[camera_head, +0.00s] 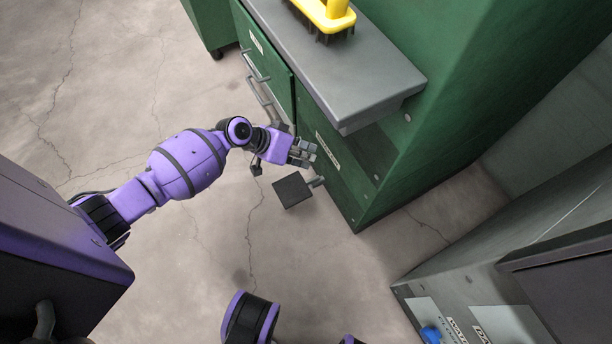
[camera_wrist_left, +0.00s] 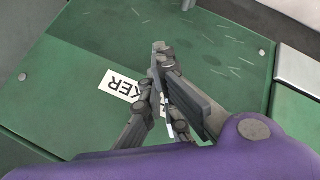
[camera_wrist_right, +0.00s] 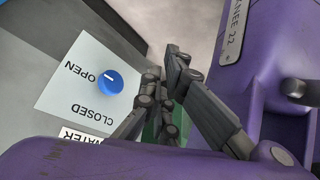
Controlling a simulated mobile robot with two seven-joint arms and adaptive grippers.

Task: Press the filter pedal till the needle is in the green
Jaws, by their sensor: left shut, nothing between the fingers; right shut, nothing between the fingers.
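A dark square pedal (camera_head: 293,190) sits on a short arm low at the green cabinet's front, above the floor. My left gripper (camera_head: 308,152) is shut and empty, just above the pedal in the picture and close to the cabinet front; no contact with the pedal shows. In the left wrist view, its fingers (camera_wrist_left: 160,52) partly cover a white label (camera_wrist_left: 118,84) that ends in "KER". A matching label (camera_head: 327,150) shows in the head view, too small to read. My right gripper (camera_wrist_right: 165,75) is shut and empty in the right wrist view. No gauge or needle is visible.
A blue knob (camera_wrist_right: 110,82) between OPEN and CLOSED, with a WATER label (camera_wrist_right: 84,138), is on the grey machine (camera_head: 450,280) at right. A yellow brush (camera_head: 325,14) lies on the grey ledge (camera_head: 335,70). Cracked concrete floor (camera_head: 200,260) is clear around the pedal.

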